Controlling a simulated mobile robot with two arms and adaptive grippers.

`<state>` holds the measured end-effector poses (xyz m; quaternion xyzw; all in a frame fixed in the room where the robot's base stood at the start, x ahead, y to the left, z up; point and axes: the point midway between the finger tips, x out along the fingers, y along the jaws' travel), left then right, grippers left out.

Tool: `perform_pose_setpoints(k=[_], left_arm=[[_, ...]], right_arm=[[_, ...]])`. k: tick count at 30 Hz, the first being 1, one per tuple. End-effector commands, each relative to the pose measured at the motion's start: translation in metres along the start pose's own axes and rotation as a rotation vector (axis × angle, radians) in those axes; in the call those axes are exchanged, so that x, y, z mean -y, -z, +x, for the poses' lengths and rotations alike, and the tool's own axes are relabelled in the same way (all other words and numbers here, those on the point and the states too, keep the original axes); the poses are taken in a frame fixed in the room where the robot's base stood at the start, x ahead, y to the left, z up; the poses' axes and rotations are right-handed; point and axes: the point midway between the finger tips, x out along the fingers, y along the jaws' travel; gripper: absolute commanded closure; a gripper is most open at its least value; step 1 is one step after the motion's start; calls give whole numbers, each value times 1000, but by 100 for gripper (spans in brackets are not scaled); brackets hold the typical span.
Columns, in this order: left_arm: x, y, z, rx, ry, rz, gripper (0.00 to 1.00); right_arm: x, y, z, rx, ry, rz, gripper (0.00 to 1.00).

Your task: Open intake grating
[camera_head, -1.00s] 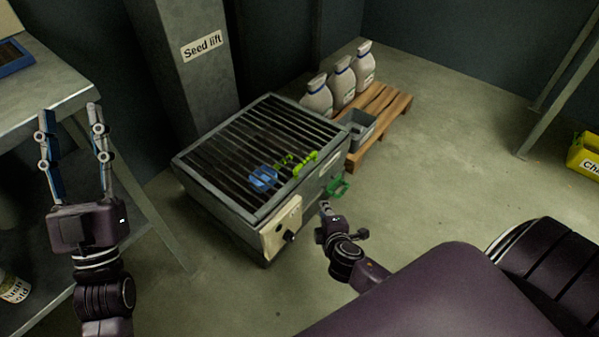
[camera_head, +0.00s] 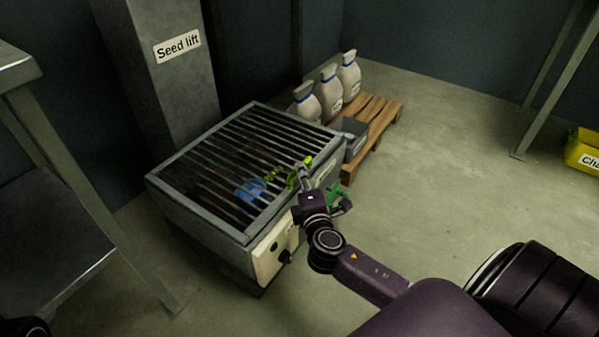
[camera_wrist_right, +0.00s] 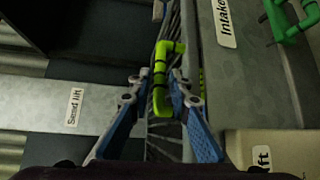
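The intake grating (camera_head: 215,150), a panel of dark parallel bars, lies flat and closed on top of the grey metal intake box (camera_head: 195,215). A bright yellow-green handle (camera_head: 293,179) sits at the grating's right edge; it also shows in the right wrist view (camera_wrist_right: 161,90). My right gripper (camera_head: 303,170) is at this handle, partly covering it. In the right wrist view its blue-padded fingers (camera_wrist_right: 157,88) stand apart, one on each side of the handle, with a gap visible at the left finger. My left gripper is out of view.
A blue object (camera_head: 250,190) shows at the bars. A darker green handle (camera_head: 335,197) and a panel with a black knob (camera_head: 275,252) are on the box's sides. The seed lift column (camera_head: 165,90) stands behind. A pallet (camera_head: 385,112) holds white containers (camera_head: 328,92).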

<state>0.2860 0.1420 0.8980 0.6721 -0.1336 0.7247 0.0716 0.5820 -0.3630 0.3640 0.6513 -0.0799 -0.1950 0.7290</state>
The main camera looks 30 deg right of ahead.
Motion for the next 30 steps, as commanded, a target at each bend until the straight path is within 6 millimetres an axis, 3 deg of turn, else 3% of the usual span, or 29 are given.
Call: perform_pose_setpoints(k=[3,9,18,23,30], left_arm=[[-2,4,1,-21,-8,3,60],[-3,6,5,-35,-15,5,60],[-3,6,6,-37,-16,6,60],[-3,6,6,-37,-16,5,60],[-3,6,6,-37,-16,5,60]], right_arm=[[2,0,18,0,-2,0,82],[1,0,32,-1,-1,0,82],[0,0,34,-1,0,0,82],[0,0,34,-1,1,1,100],[0,0,33,-1,1,1,100]])
